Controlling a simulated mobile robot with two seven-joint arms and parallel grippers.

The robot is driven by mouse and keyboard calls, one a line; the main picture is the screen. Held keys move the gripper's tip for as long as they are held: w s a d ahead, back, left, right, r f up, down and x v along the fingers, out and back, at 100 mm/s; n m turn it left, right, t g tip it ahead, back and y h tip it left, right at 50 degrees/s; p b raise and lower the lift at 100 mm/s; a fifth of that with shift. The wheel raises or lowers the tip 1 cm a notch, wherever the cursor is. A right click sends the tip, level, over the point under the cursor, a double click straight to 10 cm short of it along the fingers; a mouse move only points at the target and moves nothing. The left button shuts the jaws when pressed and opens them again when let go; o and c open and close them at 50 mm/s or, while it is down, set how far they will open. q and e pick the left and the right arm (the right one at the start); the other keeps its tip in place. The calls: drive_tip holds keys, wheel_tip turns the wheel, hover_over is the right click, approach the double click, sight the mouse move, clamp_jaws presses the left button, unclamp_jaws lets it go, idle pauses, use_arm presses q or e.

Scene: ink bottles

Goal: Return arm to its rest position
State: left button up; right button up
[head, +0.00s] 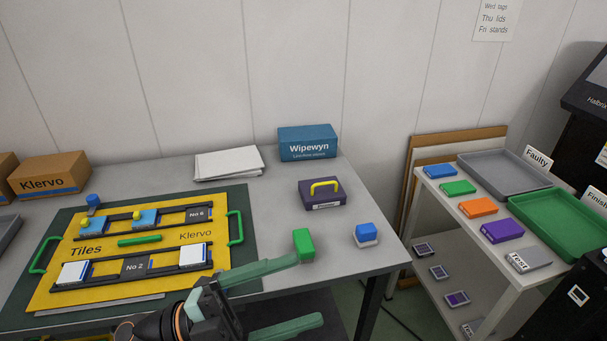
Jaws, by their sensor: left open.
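My left gripper (310,288) reaches in at the bottom middle of the head view, over the table's front edge. Its two greenish fingers are spread wide, with nothing seen between them. The upper finger's tip is just below a green block (303,243) in the picture; I cannot tell whether they touch. A blue-topped white bottle (366,235) stands to the right of the green block, apart from the gripper. My right gripper is not in view.
A yellow tile board (190,236) with green handles lies on a dark mat at left. A purple box (322,193) with a yellow handle and a blue Wipewyn box (307,143) stand behind. At right, a shelf holds coloured blocks, a grey tray (505,178) and a green tray (560,228).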

use_arm(q)
drive_tip(key=w+a+f+n+t+y+p, duration=0.1)
drive_tip(key=w+a+f+n+t+y, duration=0.3)
drive_tip(key=a+f+n+t+y, duration=0.5)
drive_tip(key=w+a+f+n+t+y, duration=0.35)
drive_tip(key=f+n+y, duration=0.3)
drive_tip(key=n, duration=0.65)
drive_tip(key=s+a+f+n+g+y, duration=0.1)
drive_tip(key=s+f+n+g, duration=0.1)
drive_tip(key=s+f, duration=0.4)
drive_tip(key=s+a+f+n+g+y+p, duration=0.1)
drive_tip(key=s+f+g, duration=0.4)
drive_tip(key=f, duration=0.8)
drive_tip(key=shift+s+a+f+n+y, duration=0.25)
drive_tip(key=shift+s+n+y, duration=0.3)
drive_tip(key=shift+s+n, duration=0.45)
drive_tip(key=shift+w, duration=0.15)
